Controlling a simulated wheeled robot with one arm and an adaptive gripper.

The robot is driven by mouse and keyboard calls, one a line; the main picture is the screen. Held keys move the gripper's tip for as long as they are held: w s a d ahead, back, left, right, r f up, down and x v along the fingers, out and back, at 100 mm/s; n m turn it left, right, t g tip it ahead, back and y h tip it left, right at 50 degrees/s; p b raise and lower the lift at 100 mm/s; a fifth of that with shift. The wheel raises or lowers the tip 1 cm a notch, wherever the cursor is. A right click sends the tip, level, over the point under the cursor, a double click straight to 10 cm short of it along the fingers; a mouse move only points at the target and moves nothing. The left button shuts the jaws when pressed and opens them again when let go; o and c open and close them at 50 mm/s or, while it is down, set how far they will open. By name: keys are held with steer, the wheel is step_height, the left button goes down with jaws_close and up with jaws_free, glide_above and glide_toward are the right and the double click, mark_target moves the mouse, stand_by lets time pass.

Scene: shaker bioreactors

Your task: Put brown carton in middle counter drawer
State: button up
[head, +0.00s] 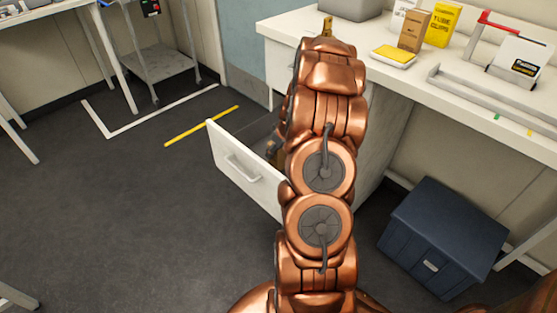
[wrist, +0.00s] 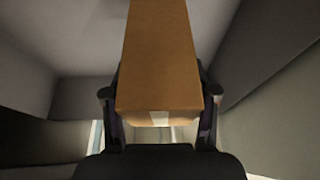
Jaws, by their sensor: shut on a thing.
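A brown carton (wrist: 160,60) fills the upper middle of the wrist view, with a pale patch at its near end. My gripper (wrist: 158,112) is shut on it, one dark finger on each side. Grey walls surround it there. In the head view an open white counter drawer (head: 243,168) stands pulled out below the counter. My arm covers its right part and most of its inside. A small part of my gripper (head: 274,146) shows over the drawer opening. I cannot tell whether the carton touches the drawer floor.
Another brown carton (head: 414,31), a yellow box (head: 443,24) and a white tray with a yellow item (head: 394,57) stand on the counter (head: 285,24). A dark blue bin (head: 443,237) is on the floor at right. The floor left of the drawer is clear.

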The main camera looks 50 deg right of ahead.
mark_target(277, 159)
steer(key=shift+f, duration=2.15)
steer(key=shift+f+b, duration=0.2)
steer(key=shift+b, duration=0.2)
steer(key=o, duration=1.2)
steer(key=shift+o, duration=0.2)
steer(key=shift+r, duration=0.1)
steer(key=shift+s+r, duration=0.1)
steer(key=shift+r, duration=0.3)
steer(key=p+v, duration=0.1)
steer(key=v, duration=1)
steer(key=shift+r, duration=0.15)
steer(key=shift+s, duration=0.15)
